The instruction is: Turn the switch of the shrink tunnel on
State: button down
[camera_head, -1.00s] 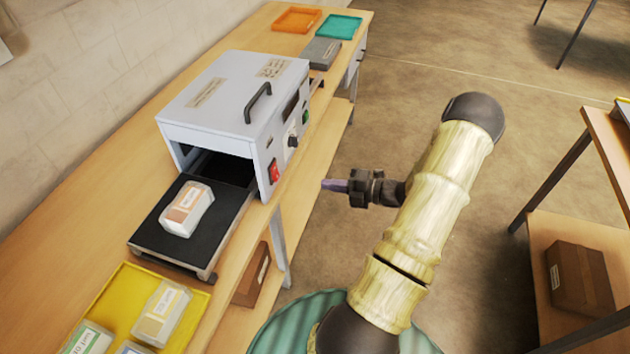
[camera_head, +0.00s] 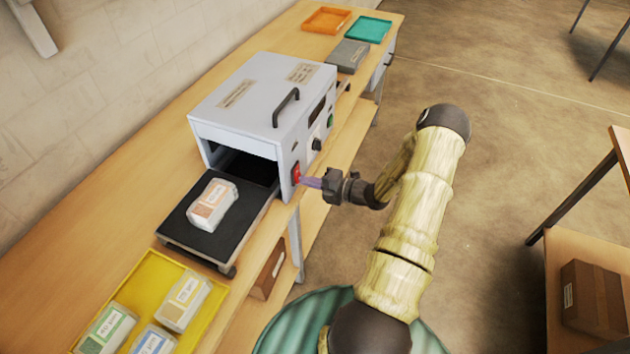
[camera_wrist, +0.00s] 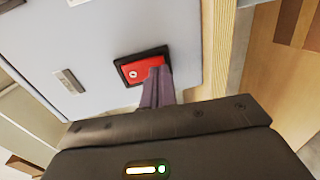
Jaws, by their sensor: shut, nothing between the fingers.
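The shrink tunnel (camera_head: 245,100) is a pale grey box with a black handle on top, standing on the wooden bench. Its red rocker switch (camera_head: 296,173) sits low on the side panel near the front opening. In the wrist view the red switch (camera_wrist: 133,71) sits in a black frame and shows a white mark at its left; its right part is hidden by my fingers. My gripper (camera_head: 306,182) is shut and empty, its purple fingertips at the switch. In the wrist view the fingertips (camera_wrist: 155,75) overlap the switch; I cannot tell whether they touch it.
A black conveyor (camera_head: 180,222) at the tunnel mouth carries a wrapped pack (camera_head: 213,205). A yellow tray (camera_head: 135,285) with several packs is at the front. A black knob (camera_head: 316,145) and green button (camera_head: 330,121) are farther along the panel.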

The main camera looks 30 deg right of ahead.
jog(key=shift+f, duration=0.1)
jog(key=s+d+f+b, duration=0.2)
jog(key=s+d+b, duration=0.2)
jog(key=s+d, duration=0.4)
jog(key=shift+s+d+f, duration=0.15)
jog(key=shift+s+f, duration=0.05)
jog(key=shift+s, duration=1.05)
